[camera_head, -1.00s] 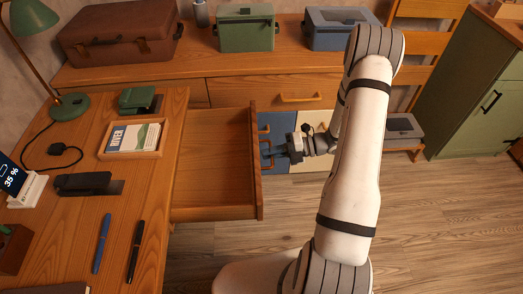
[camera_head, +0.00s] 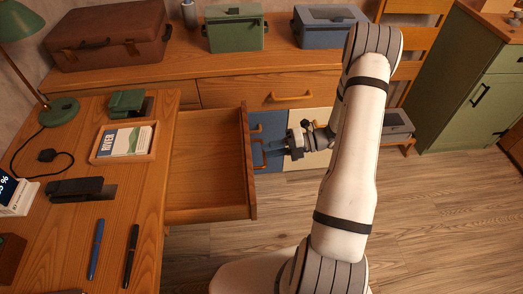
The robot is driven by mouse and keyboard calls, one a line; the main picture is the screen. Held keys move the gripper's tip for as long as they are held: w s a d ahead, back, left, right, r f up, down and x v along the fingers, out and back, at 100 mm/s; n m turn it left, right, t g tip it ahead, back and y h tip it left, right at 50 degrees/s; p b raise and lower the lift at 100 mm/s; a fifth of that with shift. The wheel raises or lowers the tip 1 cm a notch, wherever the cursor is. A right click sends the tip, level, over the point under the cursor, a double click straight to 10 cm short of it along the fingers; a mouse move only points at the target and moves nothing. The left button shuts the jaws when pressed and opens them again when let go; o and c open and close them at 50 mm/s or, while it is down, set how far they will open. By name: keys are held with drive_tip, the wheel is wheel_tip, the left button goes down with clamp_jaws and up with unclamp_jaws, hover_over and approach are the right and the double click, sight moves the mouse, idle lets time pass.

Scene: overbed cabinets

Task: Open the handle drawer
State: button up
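A wooden drawer (camera_head: 210,180) stands pulled out to the right from the desk (camera_head: 75,225), and its inside looks empty. Its front panel (camera_head: 247,165) faces right, with a handle (camera_head: 254,155) on the outer side. My gripper (camera_head: 268,150) is just right of the front panel, its fingers pointing left toward the handle. The fingers are small and partly merge with the blue panel behind, so I cannot tell whether they touch the handle or how far apart they are.
Behind is a wooden dresser (camera_head: 215,92) with another handled drawer (camera_head: 280,92). A brown suitcase (camera_head: 105,35), a green box (camera_head: 235,28) and a blue box (camera_head: 325,25) stand on it. A green cabinet (camera_head: 465,85) is at right. The floor (camera_head: 440,220) at right is clear.

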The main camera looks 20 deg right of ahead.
drive_tip(key=v, duration=0.5)
drive_tip(key=shift+w+d, duration=0.1)
drive_tip(key=shift+r, duration=0.1)
drive_tip(key=s+a+r+m+h+p, duration=0.2)
drive_tip(key=s+r+m+h+p, duration=0.2)
drive_tip(key=r+m, duration=0.7)
drive_tip(key=s+a+r+m+h+p, duration=0.3)
drive_tip(key=s+r+m+h, duration=0.3)
drive_tip(key=r+m, duration=0.5)
drive_tip(key=s+a+r+m+h+p, duration=0.3)
drive_tip(key=s+r+m+h+p, duration=0.2)
drive_tip(key=r+m, duration=0.7)
drive_tip(key=shift+s+r+p, duration=0.3)
drive_tip(key=shift+s+r, duration=0.25)
drive_tip(key=shift+s, duration=0.6)
